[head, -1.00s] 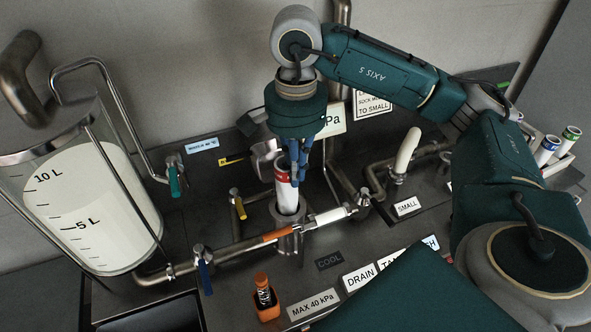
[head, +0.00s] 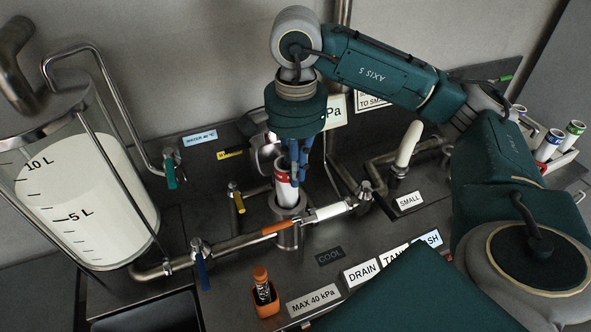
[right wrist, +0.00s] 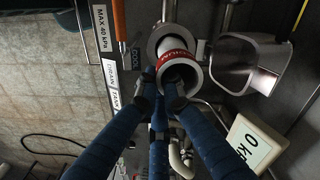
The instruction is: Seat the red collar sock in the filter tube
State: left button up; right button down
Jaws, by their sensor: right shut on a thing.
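The red collar sock (head: 285,190) is a white cylinder with a red band near its top. It stands roughly upright, its lower end inside the mouth of the metal filter tube (head: 288,237). The collar is still above the tube's rim. My right gripper (head: 293,172) is shut on the sock near its top, from above. In the right wrist view the sock's open end and red lettered collar (right wrist: 174,57) lie at the fingertips (right wrist: 162,88), with the tube's round rim (right wrist: 152,42) behind. The sock's lower part is hidden in the tube. My left gripper is not in view.
A metal jug (head: 262,155) is close behind the sock. Yellow (head: 239,203) and blue (head: 202,272) valve handles stand to the left. Other socks (head: 550,145) stand in a rack at far right.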

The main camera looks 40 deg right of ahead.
aim_at(296, 197)
jog(key=shift+f+b, duration=3.2)
jog(key=shift+f, duration=0.65)
jog(key=c, duration=2.3)
grip_release()
jog(key=shift+d, duration=0.1)
jog(key=o, duration=0.4)
jog(key=shift+o, duration=0.3)
jog(key=shift+s, duration=0.1)
